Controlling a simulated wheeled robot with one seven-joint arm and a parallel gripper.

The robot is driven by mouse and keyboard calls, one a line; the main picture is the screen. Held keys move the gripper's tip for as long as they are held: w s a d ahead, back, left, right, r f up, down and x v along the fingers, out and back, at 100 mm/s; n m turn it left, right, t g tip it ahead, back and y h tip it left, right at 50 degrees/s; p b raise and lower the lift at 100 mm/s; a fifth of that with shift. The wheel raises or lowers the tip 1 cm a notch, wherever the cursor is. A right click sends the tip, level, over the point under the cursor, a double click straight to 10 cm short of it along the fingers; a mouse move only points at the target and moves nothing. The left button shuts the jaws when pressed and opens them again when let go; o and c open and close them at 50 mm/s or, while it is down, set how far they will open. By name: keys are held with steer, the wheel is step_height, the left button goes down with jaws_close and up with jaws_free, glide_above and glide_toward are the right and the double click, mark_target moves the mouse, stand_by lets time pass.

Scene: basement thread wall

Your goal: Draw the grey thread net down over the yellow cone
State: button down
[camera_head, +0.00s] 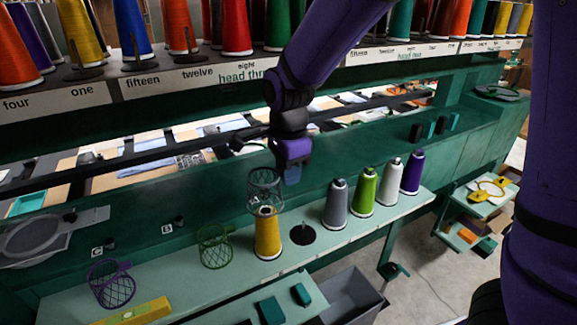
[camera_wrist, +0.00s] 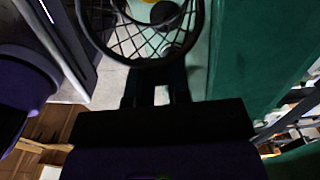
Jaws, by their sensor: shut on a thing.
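The grey thread net (camera_head: 265,188) is an open dark wire-like basket. It hangs just over the tip of the yellow cone (camera_head: 267,236), its lower edge at about the height of the cone's top. The yellow cone stands upright on the pale green shelf. My gripper (camera_head: 284,176) is shut on the net, at the net's right side in the head view. In the wrist view my gripper (camera_wrist: 155,88) has the net's dark rim (camera_wrist: 148,64) just beyond its fingers. The exact finger contact is hard to make out.
Grey (camera_head: 336,205), green (camera_head: 364,192), white and purple cones stand to the right on the shelf (camera_head: 330,239). A green net (camera_head: 215,246) and a purple net (camera_head: 111,284) sit to the left. The green wall rises behind.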

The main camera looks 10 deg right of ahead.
steer(key=shift+f, duration=6.85)
steer(key=shift+f, duration=0.3)
steer(key=c, duration=1)
jaws_free()
